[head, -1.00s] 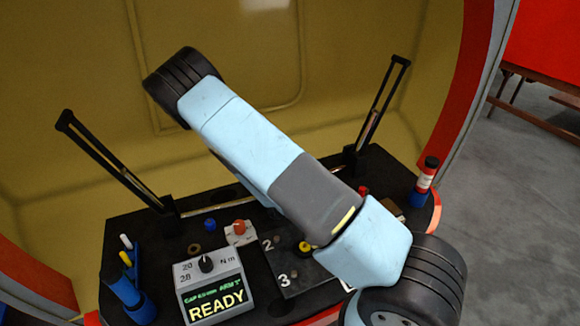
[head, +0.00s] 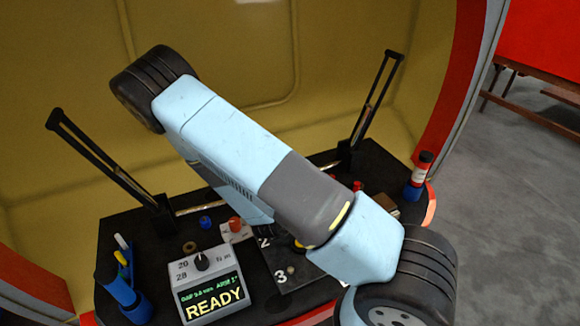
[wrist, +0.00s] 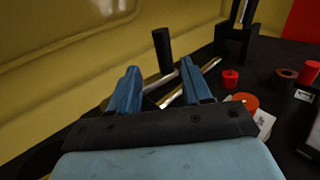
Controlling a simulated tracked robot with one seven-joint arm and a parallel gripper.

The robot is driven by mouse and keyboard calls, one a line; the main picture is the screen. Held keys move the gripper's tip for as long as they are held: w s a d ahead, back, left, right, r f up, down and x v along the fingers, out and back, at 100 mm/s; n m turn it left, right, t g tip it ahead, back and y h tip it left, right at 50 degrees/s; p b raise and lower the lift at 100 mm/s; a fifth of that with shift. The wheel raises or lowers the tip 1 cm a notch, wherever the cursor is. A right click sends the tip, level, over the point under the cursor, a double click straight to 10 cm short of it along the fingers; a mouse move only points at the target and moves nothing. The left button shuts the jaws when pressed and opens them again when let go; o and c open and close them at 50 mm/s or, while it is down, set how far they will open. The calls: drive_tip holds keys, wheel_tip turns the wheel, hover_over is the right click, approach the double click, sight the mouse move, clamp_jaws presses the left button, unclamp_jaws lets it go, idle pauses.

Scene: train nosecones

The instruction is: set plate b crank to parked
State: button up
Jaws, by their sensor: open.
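My gripper (wrist: 160,80) shows in the wrist view with its two blue fingers apart and nothing clearly held. A black upright cylindrical handle (wrist: 162,50) stands between and beyond the fingertips. It may be the crank's handle, but I cannot tell which plate it belongs to. Metal rods run near the fingers, and whether they touch is unclear. In the head view my arm hides the gripper and part of a dark plate (head: 283,292) marked 2 and 3. No plate B lettering can be read.
A grey box reading READY (head: 212,284) stands at the front. Tall black frames rise at the left (head: 95,150) and right (head: 375,105). An orange knob (head: 236,224) and blue knob (head: 206,222) sit mid-table. A yellow wall (head: 60,50) curves behind.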

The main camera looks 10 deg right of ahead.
drive_tip(key=v, duration=0.6)
drive_tip(key=shift+w, duration=0.1)
idle(0.3)
drive_tip(key=s+d+r+m+g+h, duration=0.3)
drive_tip(key=s+d+r+m+g, duration=0.2)
drive_tip(key=d+r+m+g, duration=0.4)
drive_tip(key=s+d+r+m+g+h, duration=0.2)
drive_tip(key=s+d+r+m+g, duration=0.2)
drive_tip(key=d+r+m+g, duration=0.45)
drive_tip(key=s+a+r+m+t+y, duration=0.3)
drive_tip(key=s+r+m+y, duration=0.3)
drive_tip(key=r, duration=0.4)
drive_tip(key=s+a+r+m+t+y, duration=0.4)
drive_tip(key=s+a+r+m+y, duration=0.1)
drive_tip(key=r, duration=0.5)
drive_tip(key=shift+s+r+m+y, duration=0.25)
drive_tip(key=shift+s+m+y, duration=0.65)
drive_tip(key=shift+s+m, duration=0.25)
